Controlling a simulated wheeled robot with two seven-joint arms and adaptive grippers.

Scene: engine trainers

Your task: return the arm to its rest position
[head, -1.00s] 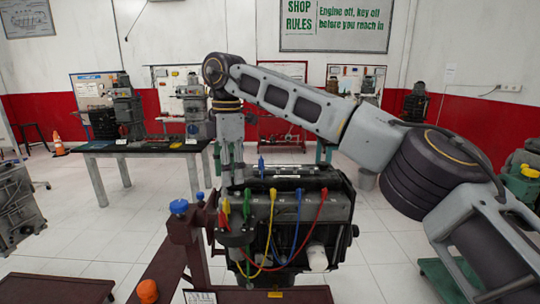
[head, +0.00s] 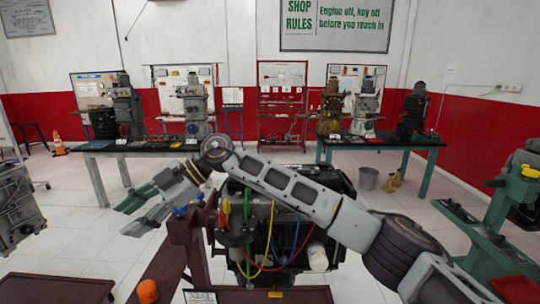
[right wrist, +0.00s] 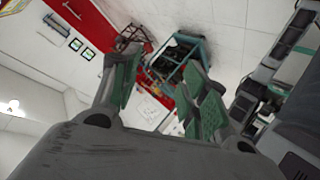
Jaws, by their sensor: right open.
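My right arm (head: 300,197) reaches in from the lower right and passes in front of the engine trainer. My right gripper (head: 125,220) is at its end, to the left of the engine, with its fingers pointing left and down. The fingers are spread and nothing is between them. In the right wrist view, the two green-padded fingers of the right gripper (right wrist: 160,100) stand apart with only the distant room between them. My left gripper is not seen in either view.
The engine (head: 330,250) on its dark red stand (head: 183,240) stands just below my arm, with coloured leads. A workbench (head: 95,153) is behind at the left, another (head: 395,143) at the back right. A green stand (head: 490,240) is at the right. Open floor (head: 70,220) lies left.

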